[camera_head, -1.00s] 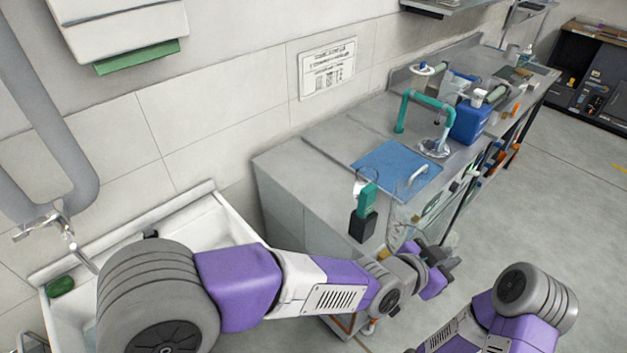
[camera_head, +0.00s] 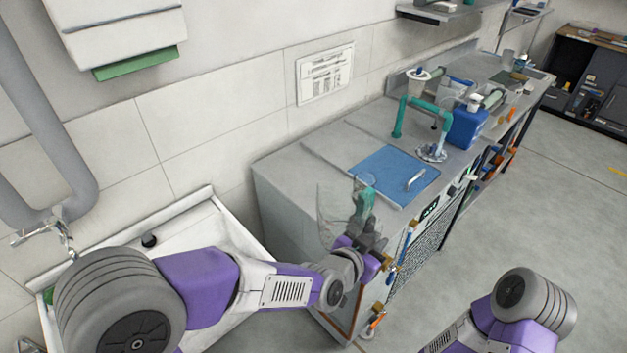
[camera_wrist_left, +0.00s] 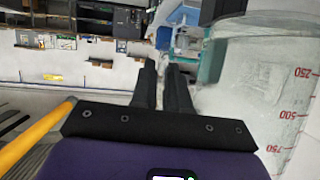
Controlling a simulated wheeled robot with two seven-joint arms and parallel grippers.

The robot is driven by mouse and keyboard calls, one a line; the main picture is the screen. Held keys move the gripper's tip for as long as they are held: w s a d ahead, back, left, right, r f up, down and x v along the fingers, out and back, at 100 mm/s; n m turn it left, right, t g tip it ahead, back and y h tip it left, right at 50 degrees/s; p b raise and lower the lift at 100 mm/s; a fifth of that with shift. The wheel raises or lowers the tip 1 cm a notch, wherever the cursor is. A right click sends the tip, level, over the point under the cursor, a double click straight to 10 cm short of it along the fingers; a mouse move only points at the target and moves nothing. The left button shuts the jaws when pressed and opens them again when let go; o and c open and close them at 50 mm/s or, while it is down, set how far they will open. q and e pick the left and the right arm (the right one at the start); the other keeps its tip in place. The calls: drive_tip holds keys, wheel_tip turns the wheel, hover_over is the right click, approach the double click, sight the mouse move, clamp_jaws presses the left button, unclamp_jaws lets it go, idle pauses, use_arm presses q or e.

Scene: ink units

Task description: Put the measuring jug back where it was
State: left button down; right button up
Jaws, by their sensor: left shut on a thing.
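The measuring jug (camera_head: 328,217) is clear, and its outline is faint beside my left gripper (camera_head: 368,238) at the counter's near end. In the left wrist view the jug (camera_wrist_left: 265,90) fills the right side, with red marks 250, 500 and 750. My left gripper (camera_wrist_left: 163,68) is shut on it; the grip point itself is hard to make out. I cannot tell whether the jug's base touches the counter. My right arm shows at the lower right of the head view, its gripper out of frame.
A white sink (camera_head: 190,232) lies left. The counter's back left is bare.

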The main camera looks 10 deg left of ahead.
use_arm(q)
drive_tip(key=w+a+f+n+t+y, duration=0.1)
drive_tip(key=w+a+f+n+y, duration=0.1)
drive_tip(key=a, duration=0.8)
drive_tip(key=w+a+f+n+y, duration=0.3)
drive_tip(key=w+a, duration=0.3)
drive_tip(key=a, duration=0.5)
drive_tip(key=shift+w+f+n+t+y, duration=0.2)
drive_tip(key=shift+n+t+y, duration=0.25)
drive_tip(key=shift+y, duration=0.45)
drive_tip(key=shift+d, duration=0.1)
